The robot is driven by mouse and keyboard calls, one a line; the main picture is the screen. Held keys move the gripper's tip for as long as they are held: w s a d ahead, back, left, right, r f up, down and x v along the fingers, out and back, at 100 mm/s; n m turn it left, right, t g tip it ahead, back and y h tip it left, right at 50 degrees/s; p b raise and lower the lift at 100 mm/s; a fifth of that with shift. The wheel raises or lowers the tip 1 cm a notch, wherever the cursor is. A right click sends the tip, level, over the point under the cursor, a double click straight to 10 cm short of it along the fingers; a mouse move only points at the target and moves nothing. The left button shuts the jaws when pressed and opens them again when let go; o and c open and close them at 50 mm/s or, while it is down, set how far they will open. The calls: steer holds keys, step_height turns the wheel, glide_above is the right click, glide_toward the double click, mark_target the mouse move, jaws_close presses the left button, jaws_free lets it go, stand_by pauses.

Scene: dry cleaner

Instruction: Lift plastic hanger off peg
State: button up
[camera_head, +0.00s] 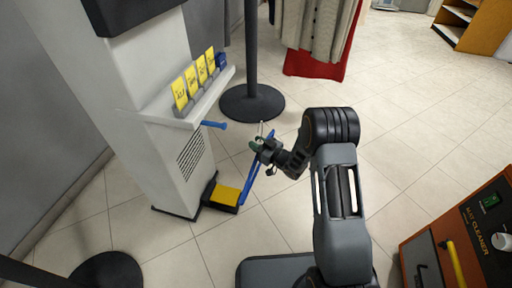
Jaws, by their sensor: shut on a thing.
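The blue plastic hanger (250,184) hangs tilted at my gripper, in the middle of the view. Its long blue side slants down to the left, and a thin pale hook seems to stand up above my gripper. My gripper (260,147) is shut on the hanger and covers part of it. The short blue peg (214,124) sticks out from the white column to the left of my gripper. In this view the hanger appears apart from the peg, with a gap between them.
The white column (180,165) carries a shelf with several yellow cards (194,78). A black and yellow box (226,195) is at its foot. A black post base (251,104) stands behind. A mat cleaner (470,235) is at the right. Tiled floor is free between.

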steer(key=s+d, duration=0.3)
steer(key=d, duration=0.7)
steer(key=s+d+p, duration=0.1)
steer(key=s+d, duration=0.3)
steer(key=d, duration=0.6)
steer(key=shift+n+g+y, duration=0.3)
steer(key=shift+g, duration=0.1)
steer(key=shift+r, duration=0.1)
